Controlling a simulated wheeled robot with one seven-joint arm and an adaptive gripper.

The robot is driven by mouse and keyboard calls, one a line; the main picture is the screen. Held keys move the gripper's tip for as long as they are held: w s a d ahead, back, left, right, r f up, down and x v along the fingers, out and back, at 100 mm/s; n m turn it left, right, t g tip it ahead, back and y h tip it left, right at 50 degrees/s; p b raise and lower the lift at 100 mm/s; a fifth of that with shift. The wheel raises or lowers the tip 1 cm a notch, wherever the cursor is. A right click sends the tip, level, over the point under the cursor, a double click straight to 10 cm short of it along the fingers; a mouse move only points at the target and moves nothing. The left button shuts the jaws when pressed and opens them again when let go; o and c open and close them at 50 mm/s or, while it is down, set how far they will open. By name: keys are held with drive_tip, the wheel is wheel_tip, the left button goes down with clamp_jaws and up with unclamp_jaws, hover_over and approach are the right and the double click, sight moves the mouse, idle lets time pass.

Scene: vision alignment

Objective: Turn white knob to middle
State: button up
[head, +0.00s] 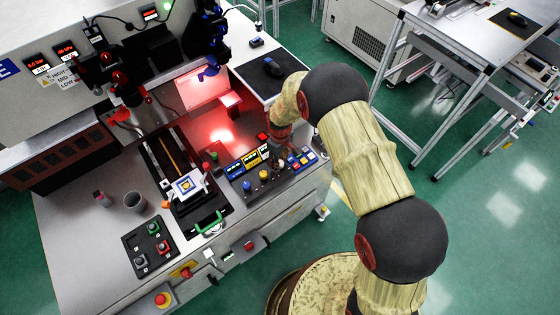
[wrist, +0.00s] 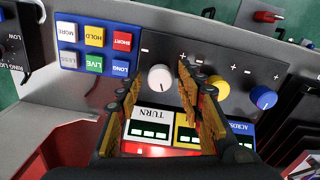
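The white knob (wrist: 160,77) sits on the dark control panel above the TURN label in the wrist view. A small mark shows on its face, but its exact setting is too small to tell. My gripper (wrist: 160,85) is open, with one finger to the left of the knob and the other to the right. Both look apart from it, and nothing is held. In the head view my gripper (head: 283,134) hangs over the right part of the panel, and I cannot make out the white knob there.
A yellow knob (wrist: 217,86) and a blue knob (wrist: 263,97) stand to the right of the white one. A block of coloured buttons (wrist: 95,45) is at the left.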

clamp_jaws()
idle(0.3)
drive_tip(key=m, duration=0.5)
idle(0.4)
drive_tip(key=shift+o, duration=0.5)
unclamp_jaws()
drive_tip(key=shift+o, duration=0.4)
wheel_tip(320, 180, up, 12)
